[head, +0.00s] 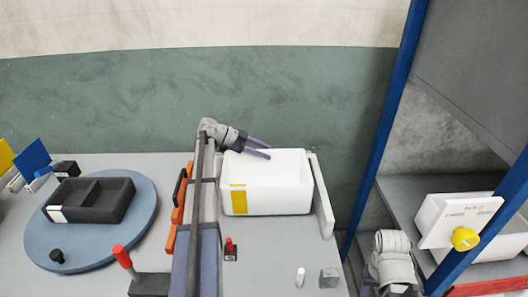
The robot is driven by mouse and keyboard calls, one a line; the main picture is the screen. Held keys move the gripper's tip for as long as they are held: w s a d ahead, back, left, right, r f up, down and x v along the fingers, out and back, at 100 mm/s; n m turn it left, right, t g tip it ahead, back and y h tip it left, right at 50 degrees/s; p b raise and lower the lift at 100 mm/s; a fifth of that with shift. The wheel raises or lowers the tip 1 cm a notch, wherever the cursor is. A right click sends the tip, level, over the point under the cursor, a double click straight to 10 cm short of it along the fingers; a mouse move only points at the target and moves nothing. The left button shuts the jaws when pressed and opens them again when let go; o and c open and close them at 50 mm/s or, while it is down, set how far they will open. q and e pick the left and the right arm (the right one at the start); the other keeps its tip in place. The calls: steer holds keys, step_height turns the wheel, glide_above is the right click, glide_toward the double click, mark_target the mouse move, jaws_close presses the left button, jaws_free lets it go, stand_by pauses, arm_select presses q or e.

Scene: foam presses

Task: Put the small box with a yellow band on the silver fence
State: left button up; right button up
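The white open-topped box (285,190) with a yellow band on its front left stands upright on the grey table. My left gripper (269,150) is at the back left of the box, its two purple fingers apart and pointing right. The fingers overlap the box's back rim; I cannot tell whether they touch it. A pale silver-grey upright strip (322,195), which looks like a fence, runs along the box's right side. My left arm hides part of the table left of the box. My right arm shows at the lower right, but its gripper fingers do not.
A blue-grey round plate (45,245) holds a black divided tray (90,200). A red-topped lever (122,256) stands at the front left. A small grey block (329,278) and white peg (300,277) stand at the front right. A blue post (385,125) rises beyond the right edge.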

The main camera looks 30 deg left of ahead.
arm_select(q)
steer(key=shift+o, duration=0.5)
steer(key=shift+r, duration=0.1)
steer(key=shift+s+a+r+p, duration=0.1)
steer(key=shift+a+r+p, duration=0.1)
steer(key=shift+a+p, duration=0.1)
steer(key=p+v, duration=0.4)
steer(key=v, duration=0.6)
steer(key=shift+s+a+p, duration=0.1)
steer(key=shift+s+p, duration=0.05)
steer(key=shift+p, duration=0.2)
steer(key=shift+s+a+r, duration=0.2)
steer(key=shift+s+a, duration=0.1)
steer(key=shift+a, duration=0.15)
